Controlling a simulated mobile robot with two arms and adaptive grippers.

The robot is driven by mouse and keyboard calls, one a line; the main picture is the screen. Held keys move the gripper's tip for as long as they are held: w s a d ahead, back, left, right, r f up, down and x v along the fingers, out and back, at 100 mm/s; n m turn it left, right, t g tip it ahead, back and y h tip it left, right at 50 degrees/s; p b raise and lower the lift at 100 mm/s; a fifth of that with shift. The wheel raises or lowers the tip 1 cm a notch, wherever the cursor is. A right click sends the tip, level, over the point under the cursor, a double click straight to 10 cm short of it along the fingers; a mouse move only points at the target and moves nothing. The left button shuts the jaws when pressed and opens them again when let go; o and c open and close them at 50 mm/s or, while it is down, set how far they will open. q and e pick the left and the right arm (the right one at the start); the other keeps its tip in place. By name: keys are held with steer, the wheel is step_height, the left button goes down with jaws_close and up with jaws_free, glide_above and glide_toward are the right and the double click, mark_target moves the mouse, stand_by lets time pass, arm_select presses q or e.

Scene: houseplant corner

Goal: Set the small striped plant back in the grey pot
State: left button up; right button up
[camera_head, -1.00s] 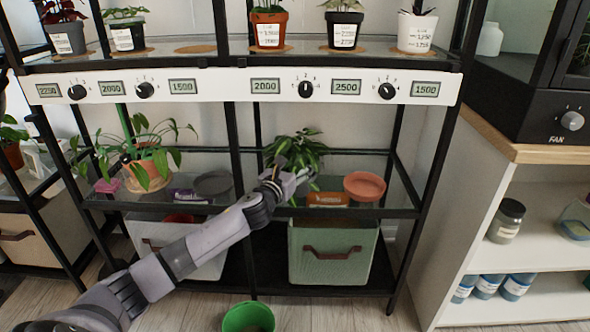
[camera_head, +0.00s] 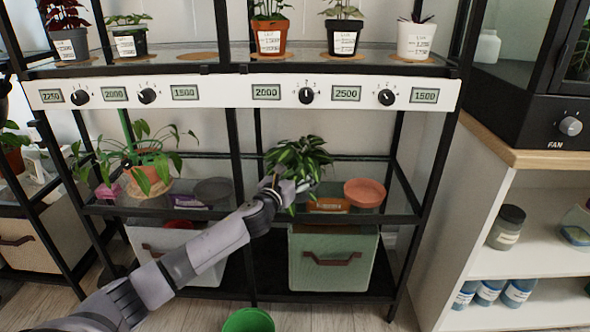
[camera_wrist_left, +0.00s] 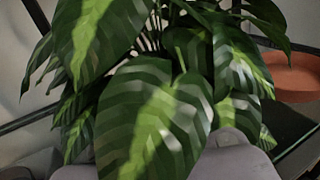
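The small striped plant (camera_head: 300,158), with dark green leaves banded in lighter green, is at the middle of the lower glass shelf. Its leaves fill most of the left wrist view (camera_wrist_left: 155,120). My left gripper (camera_head: 282,187) is at the plant's base, on its left side. Leaves cover the fingertips, so I cannot see whether they are shut on anything. A pale grey surface shows under the leaves in the wrist view; I cannot tell whether it is a pot or a finger. I cannot make out a grey pot under the plant. My right gripper is not in view.
A terracotta saucer (camera_head: 364,192) is right of the plant, and a dark grey saucer (camera_head: 213,190) is left. An orange packet (camera_head: 328,205) lies in front. A shelf post (camera_head: 234,140) stands left of the plant. A green fabric bin (camera_head: 332,262) is below. Potted plants line the upper shelf.

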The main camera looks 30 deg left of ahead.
arm_select(q)
steer(key=shift+f, duration=0.6)
